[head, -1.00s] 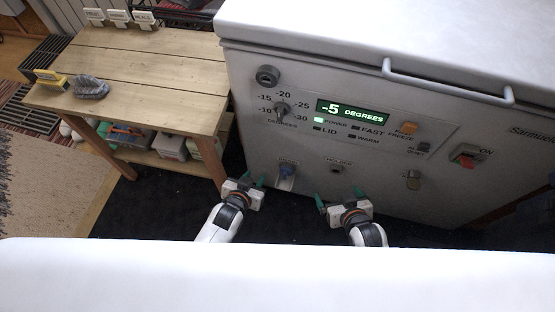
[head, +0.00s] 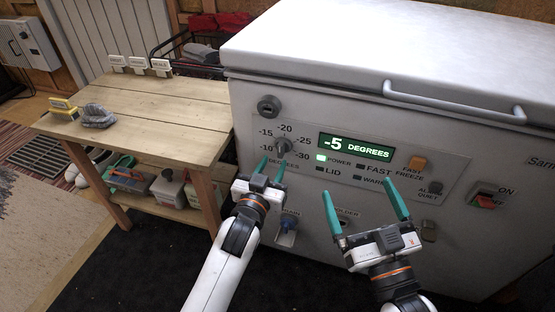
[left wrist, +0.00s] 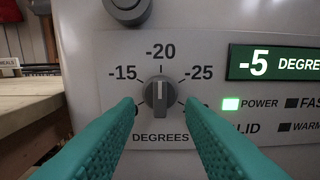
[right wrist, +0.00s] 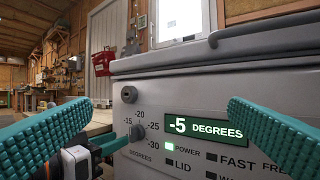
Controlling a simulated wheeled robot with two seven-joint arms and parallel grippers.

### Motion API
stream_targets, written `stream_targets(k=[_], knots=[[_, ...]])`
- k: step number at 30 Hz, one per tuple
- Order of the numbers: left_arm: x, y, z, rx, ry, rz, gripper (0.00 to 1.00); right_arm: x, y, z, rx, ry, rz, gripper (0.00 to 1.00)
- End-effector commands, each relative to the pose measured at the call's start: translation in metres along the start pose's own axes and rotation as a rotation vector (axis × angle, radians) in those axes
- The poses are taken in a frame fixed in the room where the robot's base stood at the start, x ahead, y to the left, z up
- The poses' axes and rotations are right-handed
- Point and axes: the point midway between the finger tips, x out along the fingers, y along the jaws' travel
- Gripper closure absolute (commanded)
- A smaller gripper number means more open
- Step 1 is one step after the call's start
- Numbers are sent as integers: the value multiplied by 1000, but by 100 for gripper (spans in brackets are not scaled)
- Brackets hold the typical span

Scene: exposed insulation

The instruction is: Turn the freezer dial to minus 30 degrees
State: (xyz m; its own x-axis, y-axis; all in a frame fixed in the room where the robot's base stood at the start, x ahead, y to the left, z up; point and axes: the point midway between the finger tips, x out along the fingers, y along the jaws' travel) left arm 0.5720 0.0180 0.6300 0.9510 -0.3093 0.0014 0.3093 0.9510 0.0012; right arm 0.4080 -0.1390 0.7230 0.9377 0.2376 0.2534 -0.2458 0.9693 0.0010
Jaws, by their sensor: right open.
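The freezer (head: 310,210) is a white chest with a control panel on its front. Its grey dial (head: 283,147) has a scale from -10 to -30; in the left wrist view the dial (left wrist: 158,96) has its pale mark straight up at -20. The green display (head: 355,147) reads -5 DEGREES. My left gripper (head: 271,168) is open just in front of and below the dial, its teal fingers on either side of it in the left wrist view, apart from it. My right gripper (head: 362,212) is open and empty before the panel, right of the dial.
A round lock (head: 268,106) sits above the dial. An orange button (head: 417,163) and a red ON switch (head: 485,200) are to the right. A wooden table (head: 160,120) stands left of the freezer, with a sponge and cloth on it.

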Motion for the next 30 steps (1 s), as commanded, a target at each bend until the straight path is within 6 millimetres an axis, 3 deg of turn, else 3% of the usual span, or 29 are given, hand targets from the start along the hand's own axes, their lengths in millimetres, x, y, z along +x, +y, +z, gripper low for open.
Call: stream_targets(k=[3, 9, 21, 27, 30], knots=[[21, 0, -1, -1, -1, 0, 65, 0, 3, 17, 5, -128, 7, 1], [40, 0, -1, -1, 1, 1, 65, -4, 6, 38, 10, -266, 13, 1], [45, 0, 0, -1, 2, 0, 65, -6, 7, 45, 12, -309, 15, 1], [45, 0, 0, -1, 2, 0, 97, -6, 7, 45, 12, -308, 15, 1], [45, 0, 0, -1, 2, 0, 100, -6, 7, 45, 12, -308, 15, 1]])
